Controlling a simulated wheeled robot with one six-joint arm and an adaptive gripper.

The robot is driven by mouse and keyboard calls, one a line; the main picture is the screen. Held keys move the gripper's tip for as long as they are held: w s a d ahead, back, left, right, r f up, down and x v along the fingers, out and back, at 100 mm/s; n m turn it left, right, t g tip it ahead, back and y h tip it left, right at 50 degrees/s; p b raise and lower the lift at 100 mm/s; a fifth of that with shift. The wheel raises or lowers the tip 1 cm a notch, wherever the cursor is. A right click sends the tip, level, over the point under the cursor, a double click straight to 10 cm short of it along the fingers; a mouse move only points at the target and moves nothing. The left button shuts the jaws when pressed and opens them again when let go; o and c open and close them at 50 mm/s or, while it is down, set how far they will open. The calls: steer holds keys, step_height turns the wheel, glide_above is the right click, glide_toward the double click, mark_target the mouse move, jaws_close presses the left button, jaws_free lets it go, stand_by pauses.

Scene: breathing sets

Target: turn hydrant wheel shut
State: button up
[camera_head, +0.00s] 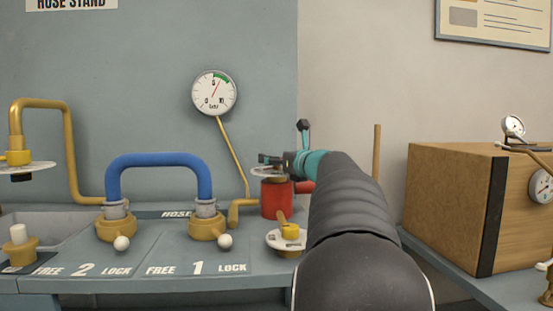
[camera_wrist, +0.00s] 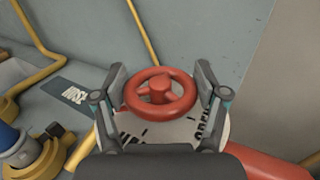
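The red hydrant wheel (camera_wrist: 181,105) shows from above in the wrist view, with a hub and spokes. Under it is a pale disc (camera_wrist: 178,130) with partly hidden dark lettering. My gripper (camera_wrist: 160,80) is open, one finger on each side of the wheel, close to the rim; I cannot tell whether either finger touches it. In the head view my gripper (camera_head: 276,160) is above the red hydrant body (camera_head: 275,199), over the pale disc (camera_head: 266,171). The wheel itself is hard to make out there, partly hidden by my gripper.
A blue hose (camera_head: 158,160) bridges two brass fittings on the hose stand, left of the hydrant. A gauge (camera_head: 214,92) is on the wall behind. A yellow-capped valve (camera_head: 289,232) sits in front of the hydrant. A wooden box (camera_head: 450,205) stands at right.

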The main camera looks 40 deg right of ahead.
steer(key=shift+c, duration=0.6)
steer(key=shift+m+h, duration=0.3)
steer(key=shift+h, duration=0.2)
steer(key=m+g+h+b, duration=0.1)
steer(key=m+h, duration=0.1)
steer(key=h, duration=0.1)
steer(key=shift+a+h, duration=0.1)
steer(key=shift+h, duration=0.2)
steer(key=shift+m+g+h+b, duration=0.3)
steer(key=shift+m+g+h, duration=1.1)
steer(key=shift+m+h, duration=0.95)
steer(key=shift+r+m+g+h, duration=0.15)
steer(key=shift+m+g+h, duration=0.35)
steer(key=shift+h, duration=0.55)
steer(key=o, duration=1.2)
